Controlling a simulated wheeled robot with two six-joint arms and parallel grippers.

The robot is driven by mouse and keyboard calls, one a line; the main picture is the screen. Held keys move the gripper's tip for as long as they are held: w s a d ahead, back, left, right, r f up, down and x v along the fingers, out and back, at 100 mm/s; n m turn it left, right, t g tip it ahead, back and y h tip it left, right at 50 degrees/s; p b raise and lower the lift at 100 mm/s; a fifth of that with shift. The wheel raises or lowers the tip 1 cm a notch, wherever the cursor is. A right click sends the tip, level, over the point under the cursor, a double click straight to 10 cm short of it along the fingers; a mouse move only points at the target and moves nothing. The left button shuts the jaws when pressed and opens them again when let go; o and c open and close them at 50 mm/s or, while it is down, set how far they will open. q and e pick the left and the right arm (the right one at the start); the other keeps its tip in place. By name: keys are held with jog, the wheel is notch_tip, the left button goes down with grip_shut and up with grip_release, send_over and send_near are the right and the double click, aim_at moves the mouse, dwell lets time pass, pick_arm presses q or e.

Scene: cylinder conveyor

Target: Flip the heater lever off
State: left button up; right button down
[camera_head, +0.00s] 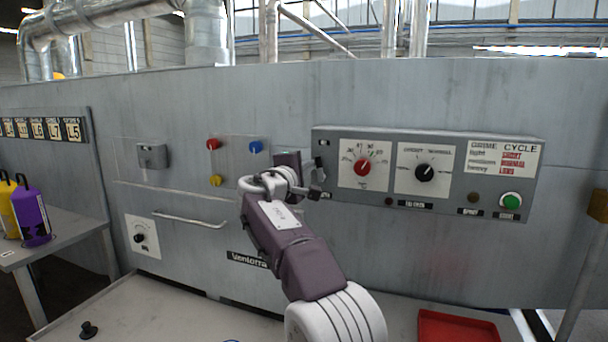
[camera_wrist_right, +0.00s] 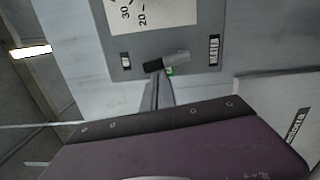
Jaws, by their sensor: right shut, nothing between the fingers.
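A small lever (camera_wrist_right: 176,60) with a light grey barrel shows in the right wrist view, on the grey control panel just below the dial plate. In the head view my right arm reaches up to the left end of the control panel (camera_head: 440,133), and the wrist partly hides that area. My right gripper (camera_head: 318,190) is shut and empty. In the right wrist view its fingertips (camera_wrist_right: 158,78) are right by the lever; I cannot tell whether they touch. My left gripper is out of view.
The panel carries a red knob (camera_head: 362,168), a black knob (camera_head: 424,173) and a green button (camera_head: 511,200). A grey switch box (camera_head: 152,156) and coloured buttons are to the left. Bottles stand on a side table (camera_head: 62,250). A red tray (camera_head: 457,328) lies at lower right.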

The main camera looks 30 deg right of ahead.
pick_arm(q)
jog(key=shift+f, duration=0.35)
pick_arm(e)
jog(key=shift+s+d+r+m, duration=0.15)
jog(key=shift+s+d+m, duration=0.1)
jog(key=shift+m, duration=0.65)
